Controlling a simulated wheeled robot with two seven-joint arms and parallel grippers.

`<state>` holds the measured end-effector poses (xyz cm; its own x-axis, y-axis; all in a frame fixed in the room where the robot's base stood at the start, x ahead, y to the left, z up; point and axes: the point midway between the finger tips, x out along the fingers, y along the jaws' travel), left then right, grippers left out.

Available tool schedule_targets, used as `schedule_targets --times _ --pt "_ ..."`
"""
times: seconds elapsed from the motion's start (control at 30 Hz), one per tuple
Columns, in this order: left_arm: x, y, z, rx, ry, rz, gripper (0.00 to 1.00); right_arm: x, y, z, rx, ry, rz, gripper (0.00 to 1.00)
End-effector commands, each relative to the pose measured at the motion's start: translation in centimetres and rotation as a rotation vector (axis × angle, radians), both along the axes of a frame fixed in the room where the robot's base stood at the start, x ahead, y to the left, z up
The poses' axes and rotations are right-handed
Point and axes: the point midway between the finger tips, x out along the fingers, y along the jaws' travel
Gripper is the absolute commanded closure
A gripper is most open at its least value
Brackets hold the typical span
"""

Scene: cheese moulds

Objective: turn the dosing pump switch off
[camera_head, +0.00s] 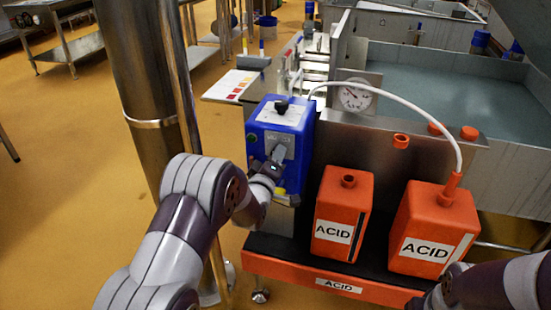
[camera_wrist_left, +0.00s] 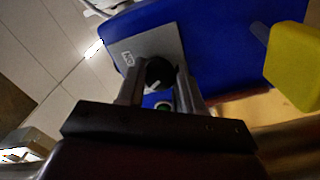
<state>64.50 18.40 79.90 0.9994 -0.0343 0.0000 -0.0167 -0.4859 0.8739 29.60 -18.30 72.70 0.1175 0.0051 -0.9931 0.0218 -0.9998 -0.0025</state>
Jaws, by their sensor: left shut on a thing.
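The dosing pump (camera_head: 261,140) is a blue box at the centre of the head view, with a grey plate on its front. Its switch is a black round knob (camera_wrist_left: 160,72) with a pale pointer mark, on a grey plate (camera_wrist_left: 126,50) in the left wrist view. My left gripper (camera_head: 278,154) is at the pump's front; in the wrist view its two fingers (camera_wrist_left: 158,88) are shut on the knob, one at each side. The fingers hide the knob in the head view. My right arm shows at the lower right; its gripper is out of view.
Two orange acid cans (camera_head: 342,203) (camera_head: 432,222) stand on a black shelf with an orange front (camera_head: 330,273), right of the pump. A white hose (camera_head: 425,113) arches to the right can. A yellow part (camera_wrist_left: 293,65) sits near the left gripper. A steel column stands left.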

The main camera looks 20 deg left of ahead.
Motion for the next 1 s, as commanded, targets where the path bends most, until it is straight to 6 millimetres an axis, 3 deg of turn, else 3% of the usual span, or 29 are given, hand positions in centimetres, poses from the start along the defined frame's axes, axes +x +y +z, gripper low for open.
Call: schedule_targets --times 0.2,0.23,0.3,0.67,1.0 --pt "0.0 0.0 0.0 0.0 0.001 0.0 0.95 0.0 0.0 0.0 0.0 0.0 0.0 0.57" --pt "0.0 0.0 0.0 0.0 0.001 0.0 0.58 0.0 0.0 0.0 0.0 0.0 0.0 0.57" --pt "0.0 0.0 0.0 0.0 0.001 0.0 0.4 0.0 0.0 0.0 0.0 0.0 0.0 0.57" --pt "-0.8 0.0 0.1 0.001 0.002 0.0 0.4 0.0 0.0 0.2 0.0 0.0 0.0 0.57" --pt "-9.4 0.3 0.1 0.0 0.002 0.0 0.4 0.0 0.0 1.5 0.0 0.0 0.0 0.57"
